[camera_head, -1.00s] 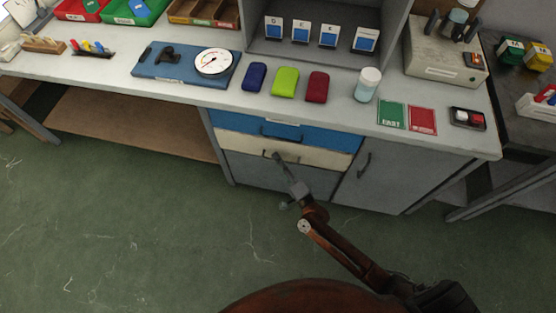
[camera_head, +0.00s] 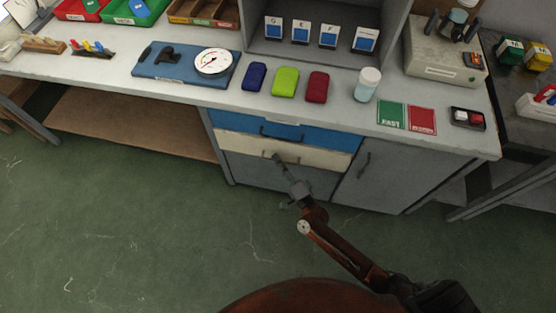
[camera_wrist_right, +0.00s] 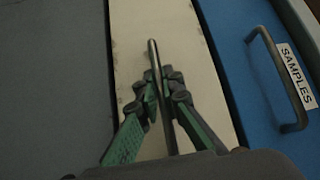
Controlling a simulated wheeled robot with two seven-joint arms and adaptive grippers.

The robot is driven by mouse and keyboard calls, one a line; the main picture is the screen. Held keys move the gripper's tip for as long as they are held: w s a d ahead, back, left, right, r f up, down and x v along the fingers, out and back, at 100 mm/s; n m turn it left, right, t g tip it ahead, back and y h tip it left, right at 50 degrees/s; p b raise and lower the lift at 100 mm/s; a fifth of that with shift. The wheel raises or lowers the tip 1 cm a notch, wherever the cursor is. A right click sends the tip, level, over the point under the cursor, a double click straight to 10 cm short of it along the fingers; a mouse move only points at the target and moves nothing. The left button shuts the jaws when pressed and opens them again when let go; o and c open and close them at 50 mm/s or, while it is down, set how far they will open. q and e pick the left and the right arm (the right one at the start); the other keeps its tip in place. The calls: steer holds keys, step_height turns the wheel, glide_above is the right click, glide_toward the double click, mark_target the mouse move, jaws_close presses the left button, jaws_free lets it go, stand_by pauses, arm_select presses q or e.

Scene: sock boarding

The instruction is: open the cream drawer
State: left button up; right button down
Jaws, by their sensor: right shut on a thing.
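The cream drawer (camera_head: 240,145) is below a blue drawer in the bench's drawer unit. It looks shut or nearly so. My right gripper (camera_head: 276,156) is at the middle of its front, and the wrist view shows the gripper (camera_wrist_right: 164,88) with its two fingers closed on the dark bar handle (camera_wrist_right: 153,52) of the cream drawer (camera_wrist_right: 129,40). The handle's lower part passes between the fingers and is partly hidden by them. My left gripper is not in view.
The blue drawer (camera_head: 240,125), labelled SAMPLES in the wrist view, sits just above and looks shut. A grey front (camera_head: 245,172) lies below, and a grey cupboard door (camera_head: 385,180) is to the right. The green floor (camera_head: 130,220) before the drawers is clear.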

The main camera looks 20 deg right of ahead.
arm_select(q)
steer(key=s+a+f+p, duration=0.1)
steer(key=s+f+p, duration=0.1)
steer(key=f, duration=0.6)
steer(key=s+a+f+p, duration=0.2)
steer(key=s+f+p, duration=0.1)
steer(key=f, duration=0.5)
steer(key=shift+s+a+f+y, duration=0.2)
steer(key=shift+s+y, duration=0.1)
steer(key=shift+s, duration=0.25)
arm_select(e)
steer(key=s+a, duration=0.8)
steer(key=s, duration=0.3)
steer(key=s+a, duration=0.7)
steer(key=s, duration=0.5)
steer(key=shift+s+a, duration=0.3)
steer(key=shift+a, duration=0.1)
steer(key=c, duration=2.4)
jaws_free()
